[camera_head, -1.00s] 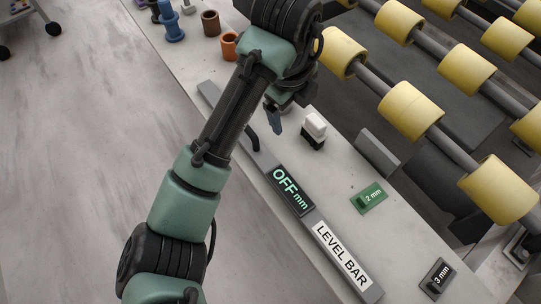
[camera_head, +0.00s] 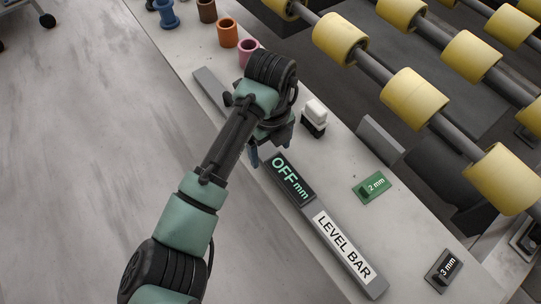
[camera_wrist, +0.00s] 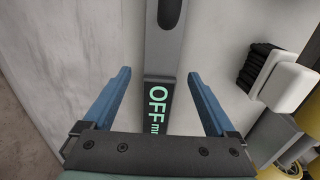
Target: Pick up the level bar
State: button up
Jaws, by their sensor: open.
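The level bar (camera_head: 323,222) is a long grey bar lying flat on the pale stone slab. It carries a dark display reading "OFF mm" (camera_head: 289,180) and a white "LEVEL BAR" label. Its far end shows beyond my arm, and its middle is hidden behind my gripper in the head view. My gripper (camera_head: 262,158) is above the bar near the display. In the wrist view the open blue fingers of my gripper (camera_wrist: 158,92) stand either side of the bar (camera_wrist: 163,55), apart from it. A dark slot shows in the bar ahead of the fingers.
A white block with black bristles (camera_head: 314,117) stands just right of my gripper. A green 2 mm piece (camera_head: 374,187) and a dark 3 mm piece (camera_head: 443,270) lie farther right. Yellow rollers (camera_head: 413,96) run alongside.

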notch_tip(320, 180, down, 2)
jog(key=shift+f, duration=0.1)
grip_shut()
dwell(0.5)
